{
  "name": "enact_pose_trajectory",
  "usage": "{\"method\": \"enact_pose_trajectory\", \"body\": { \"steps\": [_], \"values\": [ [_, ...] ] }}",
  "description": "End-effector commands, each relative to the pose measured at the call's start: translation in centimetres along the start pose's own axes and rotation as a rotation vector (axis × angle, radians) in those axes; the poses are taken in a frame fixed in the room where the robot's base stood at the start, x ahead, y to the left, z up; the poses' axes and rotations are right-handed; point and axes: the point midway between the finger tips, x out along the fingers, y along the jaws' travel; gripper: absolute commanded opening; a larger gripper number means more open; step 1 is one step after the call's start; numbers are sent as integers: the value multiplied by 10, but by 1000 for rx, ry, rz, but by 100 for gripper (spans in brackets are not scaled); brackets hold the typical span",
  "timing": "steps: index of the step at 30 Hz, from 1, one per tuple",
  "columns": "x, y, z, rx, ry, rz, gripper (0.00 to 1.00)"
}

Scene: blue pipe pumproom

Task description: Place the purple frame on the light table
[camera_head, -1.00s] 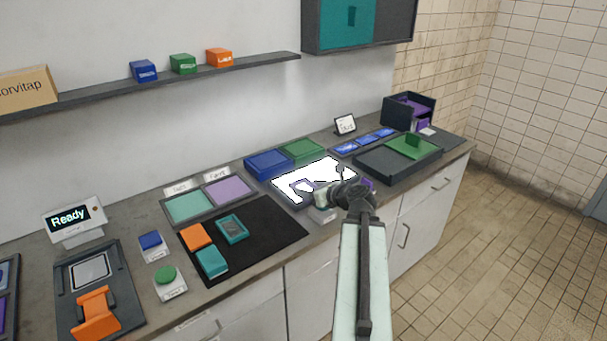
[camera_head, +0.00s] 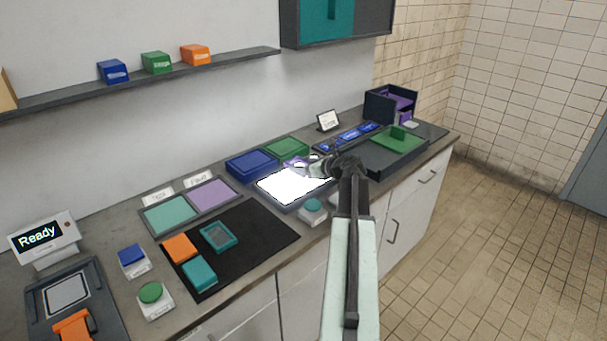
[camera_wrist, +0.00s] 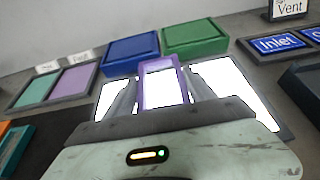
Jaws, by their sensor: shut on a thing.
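The purple frame (camera_wrist: 161,84) is held between the two fingers of my gripper (camera_wrist: 160,100), which is shut on it. In the wrist view the frame stands out over the bright light table (camera_wrist: 228,84); I cannot tell whether it touches the surface. In the head view the frame (camera_head: 295,163) shows as a small purple patch at the far right part of the light table (camera_head: 285,187). My gripper (camera_head: 312,162) is there too, partly hidden by my own wrist.
A blue tray (camera_head: 251,163) and a green tray (camera_head: 287,148) sit behind the light table. A dark tray with a green piece (camera_head: 398,143) is to the right. A black mat (camera_head: 262,232) with orange and teal pieces is to the left. A teal button (camera_head: 313,206) is in front.

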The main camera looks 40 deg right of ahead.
Motion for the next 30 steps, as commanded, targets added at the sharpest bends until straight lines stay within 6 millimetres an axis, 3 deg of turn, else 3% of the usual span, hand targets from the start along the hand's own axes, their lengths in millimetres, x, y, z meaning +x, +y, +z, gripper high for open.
{"method": "enact_pose_trajectory", "body": {
  "steps": [6, 18, 19, 20, 21, 30],
  "values": [
    [7, -10, -37, 6, 0, -14, 21],
    [5, -13, -40, 8, 0, -19, 21],
    [4, -13, -39, 8, 0, -19, 72],
    [4, -13, -38, 8, 0, -19, 80],
    [4, -13, -38, 8, 0, -20, 85],
    [3, -14, -37, 8, 0, -20, 85]
  ]
}}
